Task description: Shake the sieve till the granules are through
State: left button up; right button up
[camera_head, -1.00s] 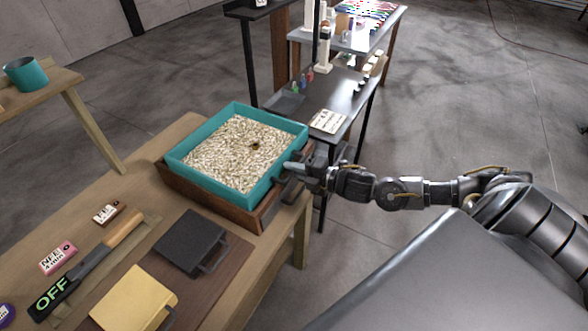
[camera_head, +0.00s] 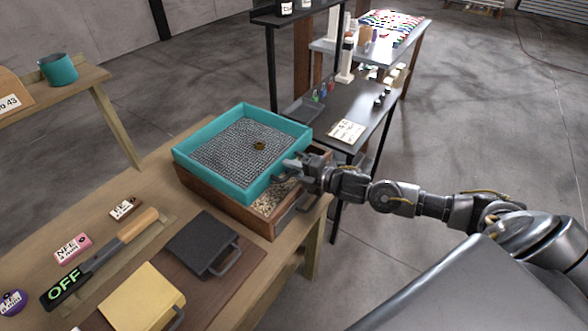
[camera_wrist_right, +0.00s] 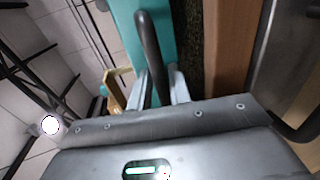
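The teal sieve (camera_head: 180,164) rests on a brown wooden box (camera_head: 225,205), shifted toward its back left. Its grey mesh is bare except for one small brownish-gold object (camera_head: 259,146). Pale granules (camera_head: 270,198) show in the uncovered front-right part of the box. My right gripper (camera_head: 295,167) is at the sieve's right side. In the right wrist view the fingers (camera_wrist_right: 162,88) close around the sieve's dark handle (camera_wrist_right: 148,45), beside the teal wall (camera_wrist_right: 180,25). My left gripper is not in view.
A dark side table (camera_head: 360,110) stands behind. A teal cup (camera_head: 58,69) sits on the left shelf.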

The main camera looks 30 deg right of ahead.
jog(key=shift+s+d+f, duration=0.1)
jog(key=shift+s+d, duration=0.2)
jog(key=shift+s, duration=0.15)
jog(key=b+v, duration=0.3)
jog(key=v, duration=0.6)
jog(key=shift+s+r, duration=0.2)
jog(key=shift+s, duration=0.15)
jog(key=shift+d, duration=0.15)
dwell(0.3)
